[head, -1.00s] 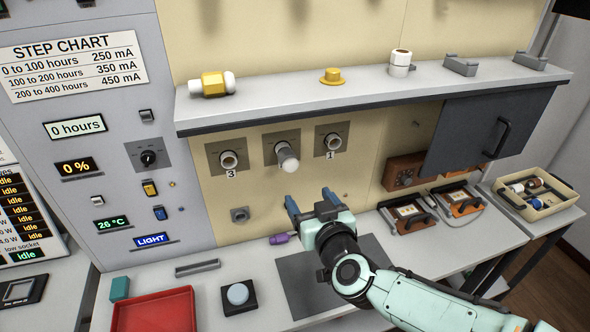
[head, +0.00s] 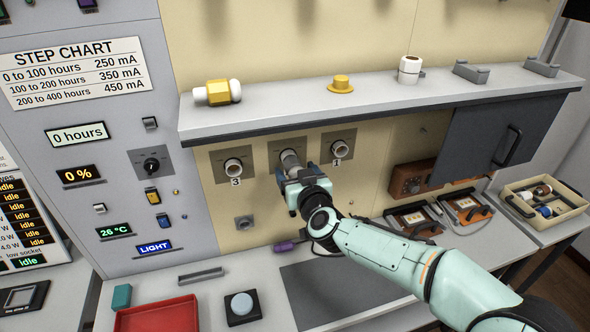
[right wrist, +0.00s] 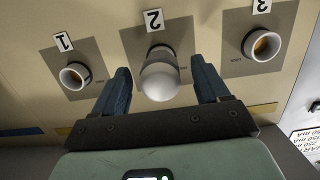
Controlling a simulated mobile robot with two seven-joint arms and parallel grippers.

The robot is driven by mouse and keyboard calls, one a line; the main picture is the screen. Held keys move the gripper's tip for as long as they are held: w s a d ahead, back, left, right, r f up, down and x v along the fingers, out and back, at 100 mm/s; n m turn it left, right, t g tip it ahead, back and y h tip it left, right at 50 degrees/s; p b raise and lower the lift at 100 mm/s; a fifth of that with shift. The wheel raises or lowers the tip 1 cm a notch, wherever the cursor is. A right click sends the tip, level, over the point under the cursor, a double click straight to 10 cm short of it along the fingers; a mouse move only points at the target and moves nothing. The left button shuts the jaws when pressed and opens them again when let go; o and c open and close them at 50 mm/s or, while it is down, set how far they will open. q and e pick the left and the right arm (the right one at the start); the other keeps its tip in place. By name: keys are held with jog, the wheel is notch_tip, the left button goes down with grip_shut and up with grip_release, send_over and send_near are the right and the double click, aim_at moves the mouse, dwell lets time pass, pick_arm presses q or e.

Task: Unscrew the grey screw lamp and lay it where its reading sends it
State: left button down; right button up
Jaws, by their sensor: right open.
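The screw lamp (head: 290,158), grey with a pale rounded dome, sits in the middle socket of the cream wall panel. In the right wrist view the lamp (right wrist: 160,82) is below a plate marked 2. My right gripper (head: 293,176) is open at the lamp. In the right wrist view the blue fingers of the gripper (right wrist: 163,80) stand on either side of the dome, with gaps on both sides. In the head view the gripper hides the lamp's front. Sockets 3 (head: 234,168) and 1 (head: 338,150) look empty. My left gripper is not in view.
A shelf (head: 300,118) juts out above the sockets, carrying a yellow-and-white part (head: 217,92), a yellow cap (head: 341,84) and a white cylinder (head: 409,70). Below are a red tray (head: 160,316), a button box (head: 242,306) and a crate (head: 560,211). Displays read 0 hours, 0 % and 26 °C.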

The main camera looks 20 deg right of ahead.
jog(key=shift+w+f, duration=0.1)
jog(key=shift+w, duration=0.65)
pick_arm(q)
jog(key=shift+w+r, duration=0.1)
pick_arm(e)
jog(key=c, duration=1.1)
jog(key=shift+o, duration=0.2)
jog(key=shift+n+h+p, duration=0.3)
jog(key=shift+n+p, duration=0.7)
jog(key=shift+p, duration=0.3)
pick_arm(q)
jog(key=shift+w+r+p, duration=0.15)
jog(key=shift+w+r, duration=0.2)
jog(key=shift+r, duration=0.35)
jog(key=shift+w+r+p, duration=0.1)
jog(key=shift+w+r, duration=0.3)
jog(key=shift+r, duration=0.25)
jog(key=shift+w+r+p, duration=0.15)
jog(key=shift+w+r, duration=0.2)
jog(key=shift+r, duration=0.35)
pick_arm(e)
jog(key=shift+n, duration=0.5)
